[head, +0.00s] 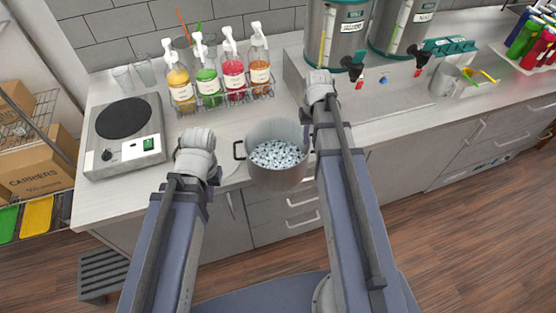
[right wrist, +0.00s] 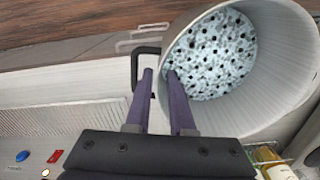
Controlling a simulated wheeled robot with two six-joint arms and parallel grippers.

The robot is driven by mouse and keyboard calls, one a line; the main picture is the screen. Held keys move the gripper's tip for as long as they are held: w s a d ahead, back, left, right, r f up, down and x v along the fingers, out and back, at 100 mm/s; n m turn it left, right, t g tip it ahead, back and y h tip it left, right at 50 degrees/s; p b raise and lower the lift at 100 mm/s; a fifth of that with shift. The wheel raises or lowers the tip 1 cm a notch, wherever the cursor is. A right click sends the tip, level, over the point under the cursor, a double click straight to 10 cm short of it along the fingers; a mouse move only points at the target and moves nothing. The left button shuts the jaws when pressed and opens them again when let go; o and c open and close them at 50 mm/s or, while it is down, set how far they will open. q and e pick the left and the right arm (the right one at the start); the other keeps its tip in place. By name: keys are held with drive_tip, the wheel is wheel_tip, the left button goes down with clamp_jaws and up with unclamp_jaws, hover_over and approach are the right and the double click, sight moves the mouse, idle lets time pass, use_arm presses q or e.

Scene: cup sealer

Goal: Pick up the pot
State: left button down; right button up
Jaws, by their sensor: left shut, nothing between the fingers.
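A grey metal pot (head: 262,175) with a black side handle (head: 238,150) stands at the counter's front edge, holding pale, dark-speckled contents. My right gripper (head: 308,140) is at the pot's right side. In the right wrist view its two fingers (right wrist: 162,85) are apart at the pot (right wrist: 285,50). One finger overlaps the pot's opening and the other lies outside, by a black handle (right wrist: 134,70). I cannot tell whether they touch the wall. My left gripper (head: 216,177) is shut and empty, left of the pot and apart from it; its fingertips are barely visible.
A hot plate (head: 125,135) is on the counter at left. A wire rack holds several syrup bottles (head: 207,85) behind the pot. Large dispensers (head: 335,40) stand behind the right arm. A metal jug (head: 443,80) is further right. The counter between hot plate and pot is fairly clear.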

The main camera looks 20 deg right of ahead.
sight(309, 144)
drive_tip(key=shift+f, duration=0.4)
wheel_tip(309, 144, down, 2)
drive_tip(key=b, duration=0.3)
drive_tip(key=shift+f, duration=0.25)
drive_tip(key=shift+w, duration=0.1)
drive_tip(key=shift+f, duration=0.15)
drive_tip(key=f+b, duration=0.2)
drive_tip(key=w+f+b, duration=0.1)
drive_tip(key=f+b, duration=0.2)
clamp_jaws()
idle(1.1)
